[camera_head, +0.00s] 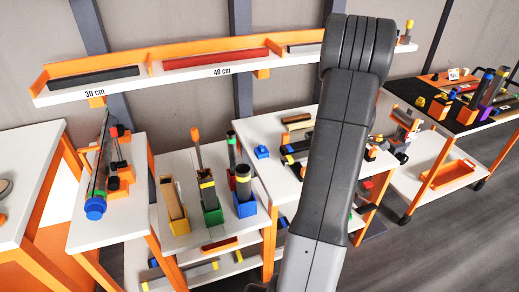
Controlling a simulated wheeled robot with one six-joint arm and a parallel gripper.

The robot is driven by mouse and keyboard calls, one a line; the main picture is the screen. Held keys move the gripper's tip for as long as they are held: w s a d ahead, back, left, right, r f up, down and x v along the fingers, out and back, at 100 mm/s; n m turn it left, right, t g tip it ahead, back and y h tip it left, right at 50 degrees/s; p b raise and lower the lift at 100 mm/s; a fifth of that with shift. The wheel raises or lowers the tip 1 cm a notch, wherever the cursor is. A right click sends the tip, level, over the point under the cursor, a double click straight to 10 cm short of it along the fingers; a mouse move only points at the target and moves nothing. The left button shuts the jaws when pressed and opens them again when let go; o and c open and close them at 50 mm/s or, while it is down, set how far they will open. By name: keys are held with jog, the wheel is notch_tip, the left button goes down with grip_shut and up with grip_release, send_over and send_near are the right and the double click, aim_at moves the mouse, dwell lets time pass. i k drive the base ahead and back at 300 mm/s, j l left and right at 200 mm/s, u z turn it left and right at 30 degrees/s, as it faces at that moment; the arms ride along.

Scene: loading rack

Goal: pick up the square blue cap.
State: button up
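A small blue block-like cap (262,152) sits on the white table top right of centre-left, near that table's left edge. It looks square, with a small raised part on top. Nothing touches it from above. My grey arm rises through the middle right of the view, to the right of the cap. My gripper is not in view. A round blue cap (95,208) is on the end of a long dark part on the left table.
A blue holder (245,206) and a green holder (212,216) with upright parts stand on the middle table. An orange-edged shelf (150,84) runs above. A wheeled cart (415,176) stands at right. My arm hides part of the cap's table.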

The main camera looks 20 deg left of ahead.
aim_at(261, 151)
jog(key=i+l+u, duration=0.1)
jog(key=u, duration=0.3)
jog(key=i+l+u, duration=0.2)
jog(key=u, duration=0.15)
jog(key=i+l+u, duration=0.2)
jog(key=u, duration=0.2)
jog(key=i+j, duration=0.3)
jog(key=j, duration=0.15)
